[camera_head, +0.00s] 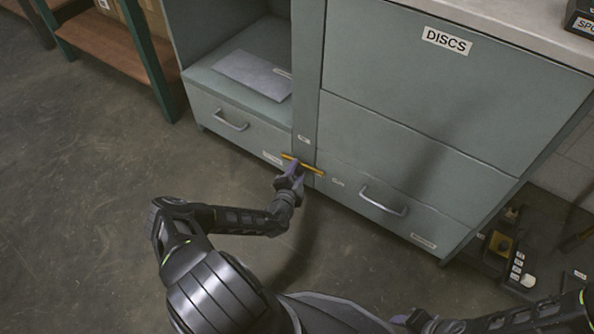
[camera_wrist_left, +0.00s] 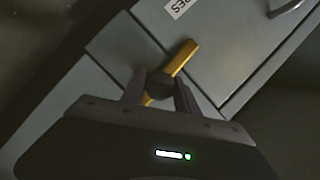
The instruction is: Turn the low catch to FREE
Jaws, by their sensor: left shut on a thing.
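The low catch is a yellow bar (camera_head: 311,168) on the narrow upright post between the two low drawers of the grey-green cabinet. In the head view it lies nearly level, tilted down to the right. In the left wrist view the yellow bar (camera_wrist_left: 183,58) runs across a dark round hub (camera_wrist_left: 160,87). My left gripper (camera_head: 293,171) is at the catch, and its fingers (camera_wrist_left: 161,94) are shut on it around the middle. The gripper hides part of the catch. My right arm shows at the lower right, but its fingertips cannot be made out.
Drawer handles (camera_head: 232,121) and (camera_head: 384,202) stand out on either side of the catch. A grey sheet (camera_head: 252,75) lies on the open shelf above. A low dark tray with small parts (camera_head: 509,262) is at the right. The floor at the left is clear.

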